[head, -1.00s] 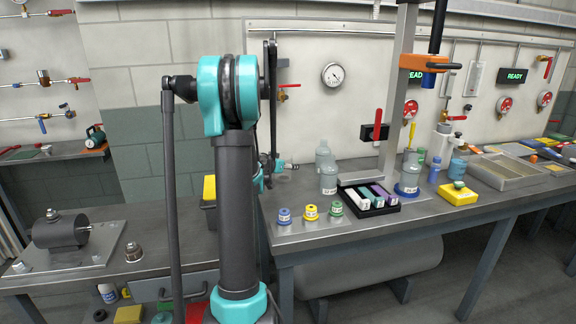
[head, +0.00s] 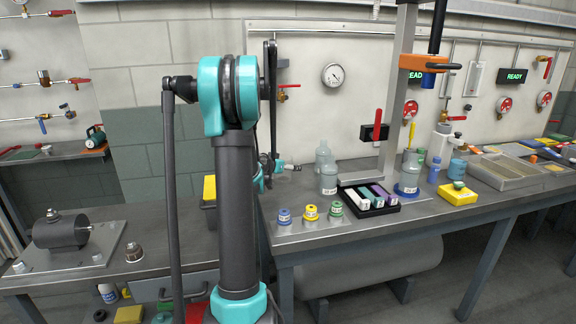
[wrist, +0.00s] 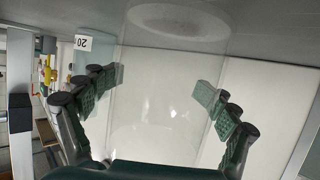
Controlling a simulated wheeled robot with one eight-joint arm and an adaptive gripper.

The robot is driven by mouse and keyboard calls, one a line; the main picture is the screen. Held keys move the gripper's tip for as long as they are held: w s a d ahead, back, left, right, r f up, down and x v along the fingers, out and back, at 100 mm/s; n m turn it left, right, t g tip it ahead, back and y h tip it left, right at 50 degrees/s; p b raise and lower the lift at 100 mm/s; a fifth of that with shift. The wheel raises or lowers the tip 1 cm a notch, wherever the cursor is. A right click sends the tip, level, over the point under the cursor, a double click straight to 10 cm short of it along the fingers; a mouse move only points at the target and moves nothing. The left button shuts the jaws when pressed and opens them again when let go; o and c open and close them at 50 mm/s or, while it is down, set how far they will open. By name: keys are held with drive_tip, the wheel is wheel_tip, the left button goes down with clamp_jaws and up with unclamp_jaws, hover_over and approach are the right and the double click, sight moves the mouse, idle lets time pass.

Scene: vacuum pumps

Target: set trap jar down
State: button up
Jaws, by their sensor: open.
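In the wrist view a clear glass jar (wrist: 165,95) stands between the fingers of my gripper (wrist: 157,100). The fingers are apart, on both sides of the jar, with glass visible between them. The jar's round end (wrist: 175,18) is against the grey bench surface at the top of the picture. In the head view my gripper (head: 288,167) is small, left of two glass jars, a front one (head: 328,182) and a rear one (head: 322,150). I cannot tell surely which of them is between the fingers.
In the head view, blue, yellow and green capped pots (head: 310,213) line the bench front. A black tray (head: 378,207) and a jar on a blue ring (head: 408,172) stand to the right.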

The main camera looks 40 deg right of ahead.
drive_tip(key=shift+s+a+f, duration=0.35)
drive_tip(key=shift+f, duration=0.1)
drive_tip(key=shift+a+r, duration=0.15)
drive_tip(key=shift+a, duration=0.3)
drive_tip(key=v, duration=0.3)
drive_tip(key=r+v, duration=0.1)
drive_tip(key=v, duration=0.2)
drive_tip(key=shift+w+a+r, duration=0.1)
drive_tip(key=shift+a, duration=0.1)
drive_tip(key=shift+v, duration=1.25)
drive_tip(key=shift+c, duration=0.2)
clamp_jaws()
idle(0.6)
